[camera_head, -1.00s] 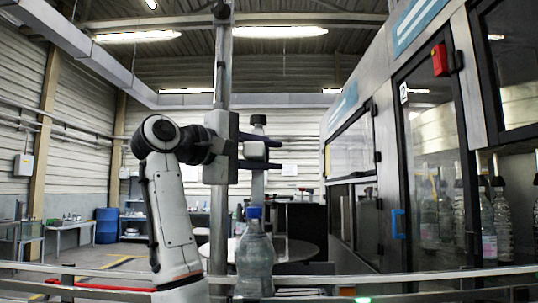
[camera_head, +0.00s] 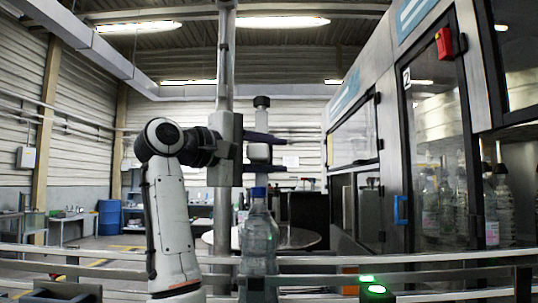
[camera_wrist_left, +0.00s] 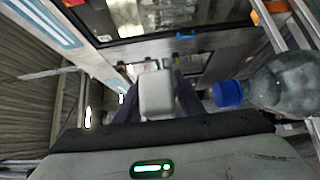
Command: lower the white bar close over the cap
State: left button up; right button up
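The white bar (camera_head: 260,152) stands out from an upright post with a black knob on top, above the bottle. My left gripper (camera_head: 268,152) has one dark finger above the bar and one below, shut on it. In the left wrist view the bar's pale block (camera_wrist_left: 156,92) sits between the two dark fingers. The clear bottle (camera_head: 258,240) stands upright below, with a blue cap (camera_head: 258,191). A gap shows between the lower finger and the cap. In the wrist view the cap (camera_wrist_left: 229,94) lies to the right of the fingers. My right gripper is not in view.
A metal rail (camera_head: 420,259) crosses in front. A round table (camera_head: 297,238) stands behind the bottle. A large machine with glass doors (camera_head: 437,150) and bottles inside fills the right. Blue barrel (camera_head: 110,217) and benches are far left.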

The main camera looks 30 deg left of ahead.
aim_at(260, 151)
pick_arm(q)
jog(key=shift+o, duration=0.4)
jog(key=shift+s+a, duration=0.15)
jog(key=shift+s, duration=0.15)
jog(key=b+v, duration=0.2)
jog(key=v, duration=0.7)
jog(key=shift+s, duration=0.3)
jog(key=shift+a, duration=0.1)
